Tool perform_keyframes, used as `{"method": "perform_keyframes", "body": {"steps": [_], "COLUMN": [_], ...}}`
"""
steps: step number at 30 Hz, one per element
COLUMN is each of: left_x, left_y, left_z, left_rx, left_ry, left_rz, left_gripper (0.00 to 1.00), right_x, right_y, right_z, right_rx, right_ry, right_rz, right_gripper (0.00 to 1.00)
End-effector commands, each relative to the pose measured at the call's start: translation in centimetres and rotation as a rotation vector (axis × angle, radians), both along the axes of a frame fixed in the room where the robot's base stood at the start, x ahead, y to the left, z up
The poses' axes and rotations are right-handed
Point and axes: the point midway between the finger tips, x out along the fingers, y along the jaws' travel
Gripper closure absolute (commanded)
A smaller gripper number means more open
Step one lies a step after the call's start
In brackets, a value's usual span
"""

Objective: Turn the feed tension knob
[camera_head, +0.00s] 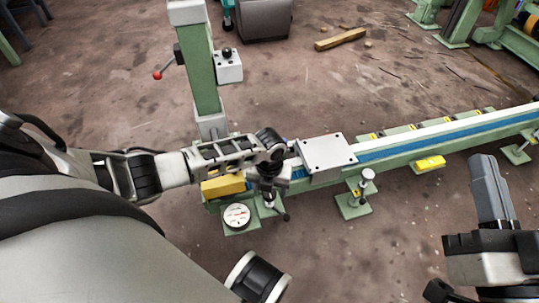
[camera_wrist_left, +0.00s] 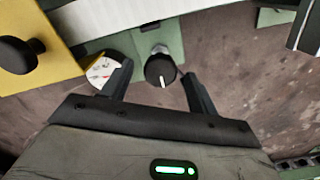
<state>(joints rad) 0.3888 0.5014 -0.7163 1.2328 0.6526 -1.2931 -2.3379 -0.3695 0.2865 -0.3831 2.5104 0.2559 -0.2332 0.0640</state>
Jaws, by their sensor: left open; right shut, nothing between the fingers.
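A round black knob (camera_wrist_left: 162,70) with a white pointer line sits on a green plate in the left wrist view. I take it to be the feed tension knob. My left gripper (camera_wrist_left: 158,72) is open, with one finger on each side of the knob and visible gaps between. In the head view my left gripper (camera_head: 270,175) is over the near end of the green machine, and its wrist hides most of the knob area. My right gripper (camera_head: 484,165) is shut and empty at the right, away from the machine.
A round white dial gauge (camera_head: 237,215) lies beside the knob; it also shows in the left wrist view (camera_wrist_left: 103,69). A white metal block (camera_head: 326,155) sits on the long rail (camera_head: 430,135). A green post (camera_head: 200,70) stands behind. A small clamp post (camera_head: 367,178) stands right.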

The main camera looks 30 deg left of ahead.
Motion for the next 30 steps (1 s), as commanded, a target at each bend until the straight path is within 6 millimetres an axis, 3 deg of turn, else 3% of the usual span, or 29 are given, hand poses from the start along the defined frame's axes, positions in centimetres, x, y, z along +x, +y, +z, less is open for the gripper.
{"method": "perform_keyframes", "body": {"steps": [10,11,15,27,30], "left_x": [0.0,0.0,0.0,0.0,0.0], "left_y": [0.0,0.0,0.0,0.0,0.0], "left_z": [-0.4,-0.4,-0.4,-0.2,-0.1], "left_rx": [-0.001,-0.001,-0.001,-0.001,-0.001], "left_ry": [0.000,0.000,0.000,0.000,0.000], "left_rz": [0.000,0.000,0.000,0.050,0.101], "left_gripper": [0.41,0.46,0.85,0.85,0.85], "right_x": [0.0,0.0,0.0,0.0,-0.3], "right_y": [0.0,0.0,0.0,0.1,0.1], "right_z": [0.5,0.5,0.5,0.4,-1.0], "right_rx": [-0.010,-0.010,-0.010,-0.002,0.026], "right_ry": [-0.042,-0.042,-0.041,0.006,0.108], "right_rz": [-0.005,-0.005,-0.005,0.007,0.009], "right_gripper": [1.00,1.00,1.00,1.00,1.00]}}
